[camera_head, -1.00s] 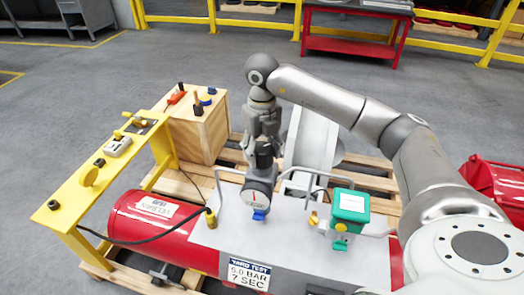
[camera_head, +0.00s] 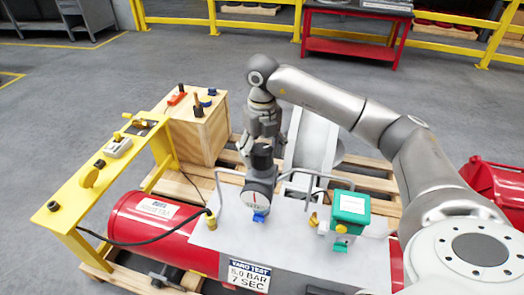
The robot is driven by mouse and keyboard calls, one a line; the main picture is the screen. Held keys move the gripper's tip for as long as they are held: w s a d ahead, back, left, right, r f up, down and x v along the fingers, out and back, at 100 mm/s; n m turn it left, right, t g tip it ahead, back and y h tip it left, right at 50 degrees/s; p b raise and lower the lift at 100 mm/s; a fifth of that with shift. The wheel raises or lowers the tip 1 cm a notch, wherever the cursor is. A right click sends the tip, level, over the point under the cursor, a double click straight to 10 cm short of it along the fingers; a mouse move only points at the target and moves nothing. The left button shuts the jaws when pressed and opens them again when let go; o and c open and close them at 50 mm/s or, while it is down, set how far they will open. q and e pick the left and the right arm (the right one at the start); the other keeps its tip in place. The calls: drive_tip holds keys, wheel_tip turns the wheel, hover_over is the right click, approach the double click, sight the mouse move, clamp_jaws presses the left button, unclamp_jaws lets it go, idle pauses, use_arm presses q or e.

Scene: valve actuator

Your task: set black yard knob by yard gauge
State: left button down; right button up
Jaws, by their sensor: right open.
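The black yard knob (camera_head: 262,156) stands on top of the yard gauge, just behind its dial. The yard gauge (camera_head: 254,198) has a white face with a red needle pointing roughly straight up, and a blue fitting below it. My right gripper (camera_head: 262,138) points down right above the knob and is open. The fingertips are close to the knob's top; whether they touch it is too small to tell. My left gripper is not in view.
The gauge stands on a grey plate (camera_head: 290,240) over a red tank (camera_head: 150,220). A green box (camera_head: 350,207) stands right of it. Thin metal guard bars (camera_head: 218,185) rise close beside the gauge. A yellow bench (camera_head: 75,195) and wooden crate (camera_head: 200,130) are at left.

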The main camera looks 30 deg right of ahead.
sight(262, 148)
wheel_tip(262, 148, up, 12)
idle(0.6)
drive_tip(key=shift+s+f, duration=0.1)
idle(0.4)
